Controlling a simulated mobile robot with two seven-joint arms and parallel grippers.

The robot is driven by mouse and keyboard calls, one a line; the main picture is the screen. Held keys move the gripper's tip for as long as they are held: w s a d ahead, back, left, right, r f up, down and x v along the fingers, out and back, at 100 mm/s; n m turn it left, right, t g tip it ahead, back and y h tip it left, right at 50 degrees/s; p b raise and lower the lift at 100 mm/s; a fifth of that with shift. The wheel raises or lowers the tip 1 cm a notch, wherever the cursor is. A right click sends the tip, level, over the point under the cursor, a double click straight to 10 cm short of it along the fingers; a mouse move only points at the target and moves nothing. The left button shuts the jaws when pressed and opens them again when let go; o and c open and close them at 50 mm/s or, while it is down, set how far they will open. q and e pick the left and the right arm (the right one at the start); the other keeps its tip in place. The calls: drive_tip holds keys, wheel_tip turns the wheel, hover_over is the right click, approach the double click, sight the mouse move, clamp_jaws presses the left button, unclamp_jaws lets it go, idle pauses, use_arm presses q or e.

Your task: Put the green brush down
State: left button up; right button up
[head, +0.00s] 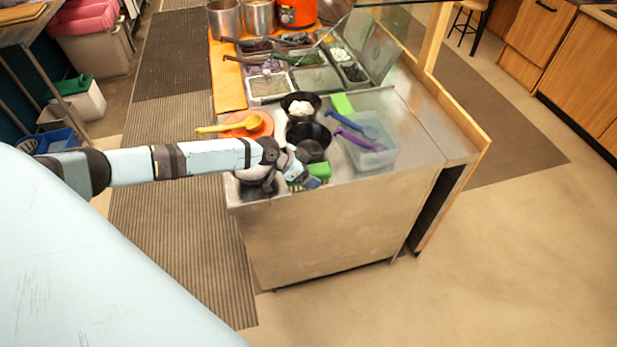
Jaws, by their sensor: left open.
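The green brush (319,171) is at the near edge of the steel counter (408,176), beside a black bowl. My left gripper (306,181) is right at the brush, its jaws open. The gripper covers part of the brush. I cannot tell whether the brush rests fully on the counter or touches the fingers. My right gripper is out of view.
Black bowls (309,140) stand just behind the gripper. A clear tub (371,155) with purple and blue utensils is to the right. A yellow ladle (228,126) lies on an orange plate (262,127). Topping pans (269,86) fill the back. The counter's right side is clear.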

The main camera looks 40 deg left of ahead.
use_arm(q)
drive_tip(key=c, duration=1.1)
drive_tip(key=shift+o, duration=0.2)
drive_tip(key=shift+r, duration=0.1)
drive_tip(key=shift+r, duration=0.1)
